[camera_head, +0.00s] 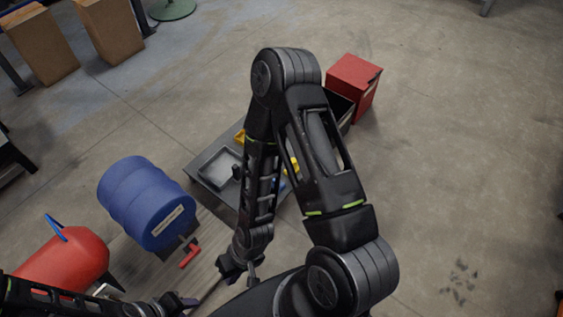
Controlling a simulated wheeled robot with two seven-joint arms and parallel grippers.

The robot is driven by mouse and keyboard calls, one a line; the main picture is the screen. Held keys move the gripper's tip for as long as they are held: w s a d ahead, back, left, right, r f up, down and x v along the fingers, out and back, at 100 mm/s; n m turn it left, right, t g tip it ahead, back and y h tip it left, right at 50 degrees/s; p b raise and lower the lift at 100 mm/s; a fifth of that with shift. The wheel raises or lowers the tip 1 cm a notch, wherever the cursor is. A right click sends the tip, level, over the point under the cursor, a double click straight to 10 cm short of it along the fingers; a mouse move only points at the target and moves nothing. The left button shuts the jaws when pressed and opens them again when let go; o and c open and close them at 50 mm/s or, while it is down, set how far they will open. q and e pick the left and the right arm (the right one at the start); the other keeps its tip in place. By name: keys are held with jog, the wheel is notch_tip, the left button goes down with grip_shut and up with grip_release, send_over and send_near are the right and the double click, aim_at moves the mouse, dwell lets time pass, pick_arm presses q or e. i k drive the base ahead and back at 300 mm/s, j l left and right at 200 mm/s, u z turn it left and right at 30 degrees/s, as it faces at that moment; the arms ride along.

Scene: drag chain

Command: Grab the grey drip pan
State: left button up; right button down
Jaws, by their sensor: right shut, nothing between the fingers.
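The grey drip pan (217,167) is a shallow square tray lying on the left part of a low dark grey surface (207,184). My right arm reaches up and folds back down in front of that surface, hiding much of its middle. My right gripper (240,273) is below the pan in the picture, apart from it, shut and empty. My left gripper (184,302) is at the bottom edge, well away from the pan; its fingers are too small and dark to tell open from shut.
A blue drum (140,200) with a red tap (190,256) lies left of the surface. A red tank (68,262) is at lower left. Yellow items (240,137) and a red box (352,82) are near the surface. Cardboard boxes (42,47) stand at upper left. The right floor is clear.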

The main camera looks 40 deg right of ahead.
aim_at(224, 167)
jog(key=z, duration=0.75)
jog(key=i+l+u, duration=0.1)
jog(key=l, duration=0.35)
jog(key=i+l, duration=0.25)
jog(key=l, duration=0.2)
jog(key=i+l+u, duration=0.15)
jog(key=l, duration=0.25)
jog(key=i+l, duration=0.15)
jog(key=l, duration=0.35)
jog(key=i+l+u, duration=0.15)
jog(key=l, duration=0.3)
jog(key=i+l+u, duration=0.1)
jog(key=l, duration=0.35)
jog(key=i+l, duration=0.15)
jog(key=l, duration=0.35)
jog(key=i+l+u, duration=0.1)
jog(key=l, duration=0.2)
jog(key=i+j, duration=0.2)
jog(key=i, duration=0.25)
